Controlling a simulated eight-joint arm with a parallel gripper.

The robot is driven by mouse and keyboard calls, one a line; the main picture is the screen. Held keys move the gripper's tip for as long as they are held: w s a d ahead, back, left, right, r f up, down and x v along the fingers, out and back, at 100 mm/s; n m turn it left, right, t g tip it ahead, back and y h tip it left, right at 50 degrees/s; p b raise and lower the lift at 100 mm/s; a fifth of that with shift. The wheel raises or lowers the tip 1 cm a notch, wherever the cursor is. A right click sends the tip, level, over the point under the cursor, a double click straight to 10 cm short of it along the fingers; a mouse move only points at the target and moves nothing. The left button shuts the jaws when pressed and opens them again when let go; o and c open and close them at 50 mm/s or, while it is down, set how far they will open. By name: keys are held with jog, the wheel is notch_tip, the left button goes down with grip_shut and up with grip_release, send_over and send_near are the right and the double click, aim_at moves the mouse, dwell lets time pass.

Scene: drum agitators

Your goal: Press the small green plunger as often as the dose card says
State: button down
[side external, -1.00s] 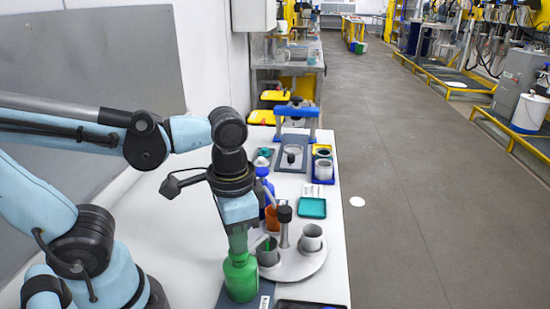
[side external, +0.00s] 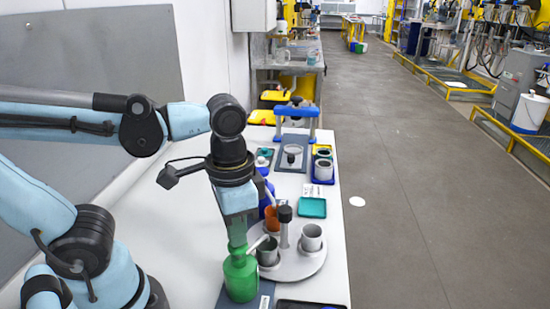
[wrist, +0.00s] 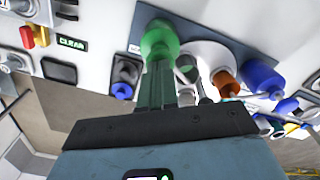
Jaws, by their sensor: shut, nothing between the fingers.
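The green pump bottle (side external: 241,279) stands upright on a dark base at the near end of the bench. It also shows in the wrist view (wrist: 159,40). A pale spout (side external: 258,243) reaches from its top towards a grey cup (side external: 268,252) on the round turntable (side external: 302,268). My gripper (side external: 238,246) points down directly over the bottle top, with its fingers together and empty. Its fingers (wrist: 156,78) hide the plunger head, so I cannot tell whether they touch it. No readable dose card shows; a small white label (side external: 264,302) is too small to read.
The turntable also carries an orange cup (side external: 272,219), another grey cup (side external: 311,237) and a dark-topped post (side external: 285,215). A blue bottle (wrist: 262,77) stands close by. A teal tray (side external: 312,207) lies farther back. A "CLEAR" label (wrist: 72,43) and red switch (wrist: 41,36) show in the wrist view.

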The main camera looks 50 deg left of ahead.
jog(key=shift+f, duration=0.2)
jog(key=shift+f, duration=0.75)
jog(key=shift+r, duration=0.95)
